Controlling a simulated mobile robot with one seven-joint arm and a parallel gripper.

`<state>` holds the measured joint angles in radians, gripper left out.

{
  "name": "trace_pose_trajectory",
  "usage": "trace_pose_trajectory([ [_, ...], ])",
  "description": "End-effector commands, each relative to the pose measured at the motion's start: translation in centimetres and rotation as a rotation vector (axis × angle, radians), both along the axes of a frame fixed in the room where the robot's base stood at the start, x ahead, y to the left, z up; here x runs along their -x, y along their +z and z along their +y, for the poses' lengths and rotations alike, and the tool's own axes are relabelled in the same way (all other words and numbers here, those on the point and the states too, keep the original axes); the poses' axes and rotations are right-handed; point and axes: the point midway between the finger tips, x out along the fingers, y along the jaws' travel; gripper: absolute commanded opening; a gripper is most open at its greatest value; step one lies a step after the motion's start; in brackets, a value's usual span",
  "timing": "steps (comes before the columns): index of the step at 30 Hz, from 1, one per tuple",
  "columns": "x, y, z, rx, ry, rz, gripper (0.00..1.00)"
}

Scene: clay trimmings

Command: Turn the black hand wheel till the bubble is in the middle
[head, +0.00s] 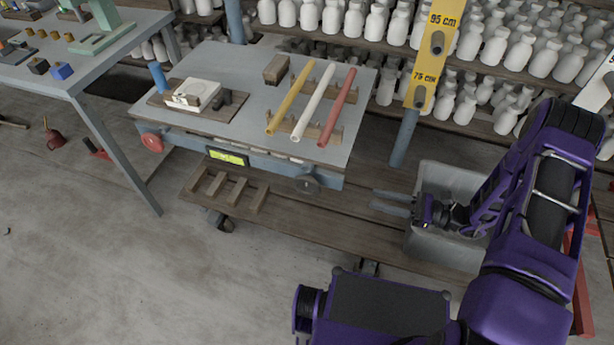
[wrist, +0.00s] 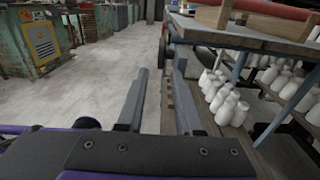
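The black hand wheel (head: 307,184) is on the front edge of the grey-topped table (head: 225,65), near its right corner. A yellow-green level vial (head: 228,157) in a dark frame is on the same edge, to the wheel's left. The vial is too small to tell where its bubble stands. My gripper (head: 373,199) is to the right of the wheel and apart from it, fingers pointing left. In the wrist view my gripper (wrist: 161,68) shows a clear gap between its two fingers, with nothing held.
A red hand wheel (head: 152,142) is at the table's front left. Yellow, white and red rods (head: 313,100) lie on wooden racks on top. A grey bin (head: 440,245) stands under my arm. A yellow height post (head: 432,55) rises behind. The floor in front is clear.

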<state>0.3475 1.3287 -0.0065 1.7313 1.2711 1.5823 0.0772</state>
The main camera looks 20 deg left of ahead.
Motion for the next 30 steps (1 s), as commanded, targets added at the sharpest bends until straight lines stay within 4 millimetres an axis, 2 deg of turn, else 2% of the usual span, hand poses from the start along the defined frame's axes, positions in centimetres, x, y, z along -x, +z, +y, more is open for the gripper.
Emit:
trace_pose_trajectory([
  [5, -0.2, -0.2, 0.9, -0.023, -0.033, -0.004, 0.35],
  [8, -0.2, -0.2, 2.3, -0.021, -0.028, -0.003, 0.35],
  [24, -1.1, -0.2, 13.7, -0.019, -0.025, -0.003, 0.35],
  [30, -1.4, -0.2, 16.4, -0.019, -0.027, -0.003, 0.35],
])
